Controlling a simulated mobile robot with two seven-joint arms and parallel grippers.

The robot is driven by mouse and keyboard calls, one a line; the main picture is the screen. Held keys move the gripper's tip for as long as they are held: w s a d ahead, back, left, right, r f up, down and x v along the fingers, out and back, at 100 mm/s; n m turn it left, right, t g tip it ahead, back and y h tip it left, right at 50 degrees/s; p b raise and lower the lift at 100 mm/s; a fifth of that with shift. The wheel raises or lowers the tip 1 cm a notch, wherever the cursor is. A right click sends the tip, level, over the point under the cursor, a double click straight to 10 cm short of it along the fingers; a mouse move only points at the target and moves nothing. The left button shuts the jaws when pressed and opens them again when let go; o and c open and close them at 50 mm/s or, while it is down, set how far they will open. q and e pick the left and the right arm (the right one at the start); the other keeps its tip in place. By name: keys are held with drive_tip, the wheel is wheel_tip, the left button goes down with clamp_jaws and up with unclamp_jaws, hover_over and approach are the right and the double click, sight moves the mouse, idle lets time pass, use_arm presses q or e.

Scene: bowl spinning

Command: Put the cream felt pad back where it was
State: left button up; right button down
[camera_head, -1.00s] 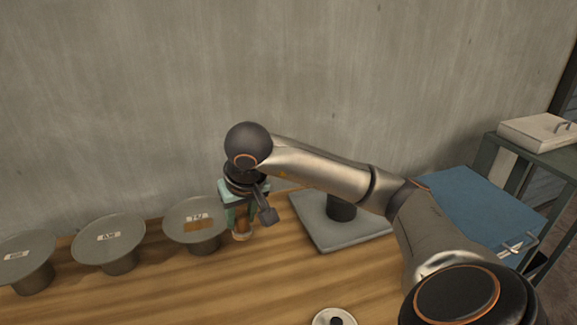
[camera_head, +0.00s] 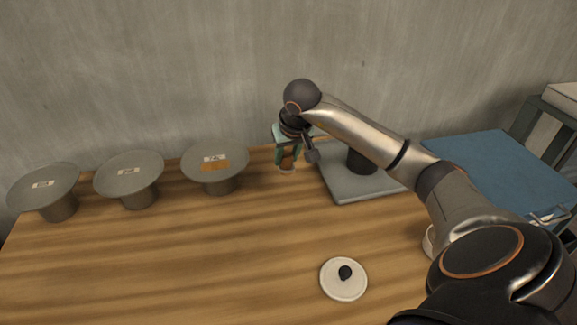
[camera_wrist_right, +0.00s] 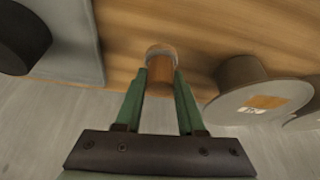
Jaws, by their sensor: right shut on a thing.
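My right gripper (camera_head: 287,160) points down near the table's back edge, between the third grey stand and the grey slab. The piece also shows in the head view (camera_head: 287,168), partly hidden by the fingers. I cannot tell whether it touches the table. The third grey stand (camera_head: 232,158), with a white label and an orange-brown patch, is just left of it. My left gripper is not in view.
Two more labelled grey stands (camera_head: 130,182) (camera_head: 44,190) stand further left. The grey slab (camera_head: 360,188) carries a dark cylinder (camera_head: 361,162). A cream disc with a black knob (camera_head: 343,285) lies in front. A blue surface (camera_head: 505,170) is at right. The table's front left is clear.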

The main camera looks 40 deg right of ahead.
sight(289, 165)
drive_tip(key=shift+w+d+f, duration=0.25)
drive_tip(key=shift+d+f, duration=0.15)
drive_tip(key=shift+f, duration=0.15)
drive_tip(key=shift+w+d+f, duration=0.25)
drive_tip(key=shift+d+f, duration=0.1)
drive_tip(key=shift+f, duration=1.75)
drive_tip(key=shift+f, duration=0.2)
drive_tip(key=c, duration=0.5)
unclamp_jaws()
drive_tip(key=shift+r, duration=0.1)
drive_tip(key=shift+r, duration=0.5)
drive_tip(key=v, duration=1.1)
drive_tip(key=shift+s+r+p, duration=0.15)
drive_tip(key=shift+p, duration=0.25)
